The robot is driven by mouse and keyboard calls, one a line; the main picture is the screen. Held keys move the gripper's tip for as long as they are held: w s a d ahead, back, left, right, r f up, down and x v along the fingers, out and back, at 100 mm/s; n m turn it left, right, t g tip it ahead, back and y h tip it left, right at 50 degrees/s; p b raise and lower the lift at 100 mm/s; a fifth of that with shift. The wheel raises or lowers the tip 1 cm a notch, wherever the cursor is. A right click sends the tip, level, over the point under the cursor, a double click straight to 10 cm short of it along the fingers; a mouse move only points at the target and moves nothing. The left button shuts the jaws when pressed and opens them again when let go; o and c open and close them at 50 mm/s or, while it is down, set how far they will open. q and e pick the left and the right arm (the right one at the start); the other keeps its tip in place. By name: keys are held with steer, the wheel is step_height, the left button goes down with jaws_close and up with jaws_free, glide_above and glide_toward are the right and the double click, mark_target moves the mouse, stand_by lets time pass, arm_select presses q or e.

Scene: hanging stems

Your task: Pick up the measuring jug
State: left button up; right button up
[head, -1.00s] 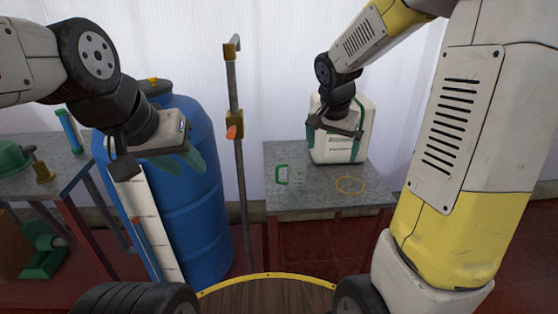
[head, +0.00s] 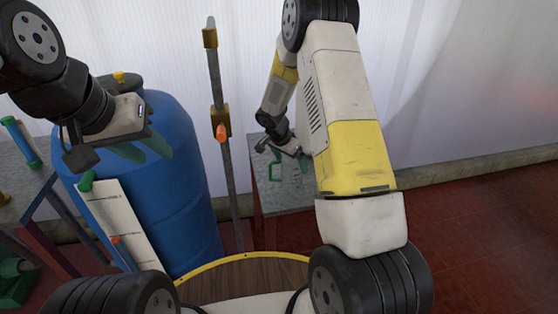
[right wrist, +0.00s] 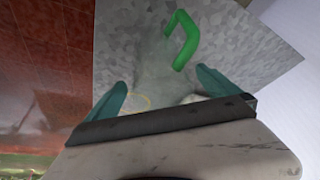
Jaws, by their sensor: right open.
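The measuring jug is clear, with a green handle (head: 274,171), and stands on the grey table in the head view. In the right wrist view its green handle (right wrist: 184,42) is at the top and its faint clear body (right wrist: 158,65) lies in front of the fingers. My right gripper (head: 288,150) is just above and beside the jug; in the wrist view its teal fingers (right wrist: 164,90) are apart with nothing gripped. My left gripper (head: 145,147) is open and empty in front of the blue barrel.
The grey table (head: 291,199) is partly hidden by my right arm. A metal post (head: 228,165) with an orange knob (head: 221,132) stands left of the table, beside the blue barrel (head: 185,190).

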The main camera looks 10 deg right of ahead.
steer(key=shift+x, duration=1.9)
steer(key=shift+a, duration=0.1)
steer(key=c, duration=1.5)
